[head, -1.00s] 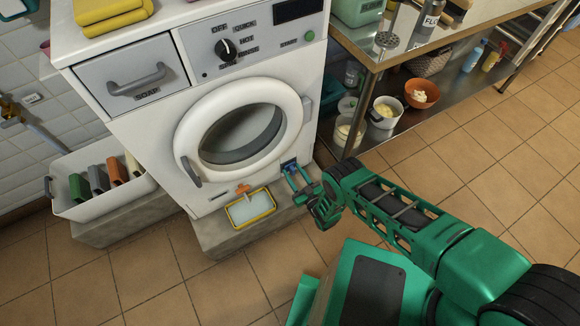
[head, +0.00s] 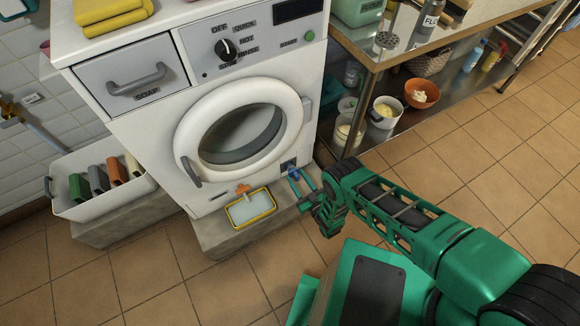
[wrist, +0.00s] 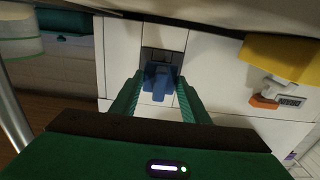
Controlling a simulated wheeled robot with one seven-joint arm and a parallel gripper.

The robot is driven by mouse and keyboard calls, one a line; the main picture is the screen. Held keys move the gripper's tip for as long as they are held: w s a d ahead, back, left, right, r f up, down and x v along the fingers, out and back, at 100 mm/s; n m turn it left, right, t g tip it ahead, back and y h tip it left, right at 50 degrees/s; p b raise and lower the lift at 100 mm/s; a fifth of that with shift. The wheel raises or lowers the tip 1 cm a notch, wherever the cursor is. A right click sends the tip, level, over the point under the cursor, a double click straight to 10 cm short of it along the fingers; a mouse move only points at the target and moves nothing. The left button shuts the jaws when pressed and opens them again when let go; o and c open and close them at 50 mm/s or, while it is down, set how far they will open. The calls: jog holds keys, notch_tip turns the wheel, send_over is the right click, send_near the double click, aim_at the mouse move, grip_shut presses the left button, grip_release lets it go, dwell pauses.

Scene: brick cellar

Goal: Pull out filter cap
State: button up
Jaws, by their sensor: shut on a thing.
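The white washing machine (head: 160,135) stands on a low plinth. Low at its front right is a small dark opening (head: 288,165), which also shows in the wrist view (wrist: 164,59). The blue filter cap (wrist: 161,82) is between my gripper's two green fingers (wrist: 158,98), in front of that opening. In the head view the cap (head: 294,173) is small, at the tips of my gripper (head: 299,184). My gripper is shut on the cap. Whether the cap's inner end is fully clear of the opening cannot be told.
A yellow-rimmed tray (head: 232,216) with pale liquid lies on the plinth left of my gripper, beneath an orange piece (head: 242,189). A white bin (head: 105,204) stands left. The tiled floor in front is open.

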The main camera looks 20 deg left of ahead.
jog(key=shift+v, duration=1.05)
jog(key=shift+s, duration=0.1)
